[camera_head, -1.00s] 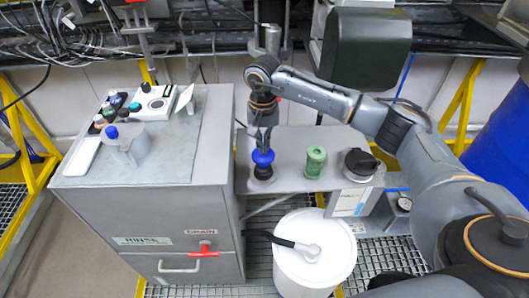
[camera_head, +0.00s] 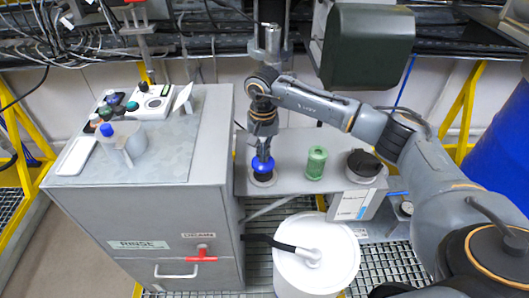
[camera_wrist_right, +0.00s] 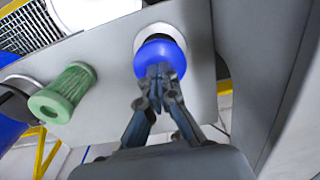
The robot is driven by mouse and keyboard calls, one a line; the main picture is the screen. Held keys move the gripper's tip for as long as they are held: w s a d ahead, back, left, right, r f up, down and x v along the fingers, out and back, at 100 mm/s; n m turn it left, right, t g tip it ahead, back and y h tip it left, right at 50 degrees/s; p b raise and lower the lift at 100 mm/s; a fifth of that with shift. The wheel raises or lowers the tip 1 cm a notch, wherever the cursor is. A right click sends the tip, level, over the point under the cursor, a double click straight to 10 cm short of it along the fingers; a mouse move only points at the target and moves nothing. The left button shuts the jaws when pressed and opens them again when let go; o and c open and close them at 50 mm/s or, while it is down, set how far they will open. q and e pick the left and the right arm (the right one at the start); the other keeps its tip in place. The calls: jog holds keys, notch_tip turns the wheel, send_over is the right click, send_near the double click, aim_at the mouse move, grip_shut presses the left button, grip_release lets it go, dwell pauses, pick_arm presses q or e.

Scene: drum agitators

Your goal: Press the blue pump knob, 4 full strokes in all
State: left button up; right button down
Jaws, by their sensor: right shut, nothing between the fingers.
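The blue pump knob (camera_head: 263,165) sits on the grey shelf beside the cabinet, low over its round base, with little of the dark neck showing. In the right wrist view the knob (camera_wrist_right: 162,58) is a blue dome, with a dark part and a pale ring behind it. My right gripper (camera_head: 263,151) points down onto the top of the knob. Its fingers are shut and empty, and the tips (camera_wrist_right: 160,72) appear to touch the knob. My left gripper is not in view.
A green ribbed cylinder (camera_head: 316,163) and a black-capped item (camera_head: 362,165) stand right of the knob. The grey cabinet (camera_head: 150,215) rises close on the left. A white drum (camera_head: 316,270) stands below the shelf. A dark green box (camera_head: 367,47) hangs behind my right arm.

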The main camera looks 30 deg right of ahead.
jog(key=shift+r+p, duration=1.15)
jog(key=shift+r, duration=1.15)
jog(key=shift+f, duration=0.1)
jog(key=shift+f+b, duration=2.05)
jog(key=shift+f, duration=0.3)
jog(key=shift+s, duration=0.1)
jog(key=shift+r+p, duration=1.2)
jog(key=shift+r, duration=1.3)
jog(key=shift+f, duration=0.1)
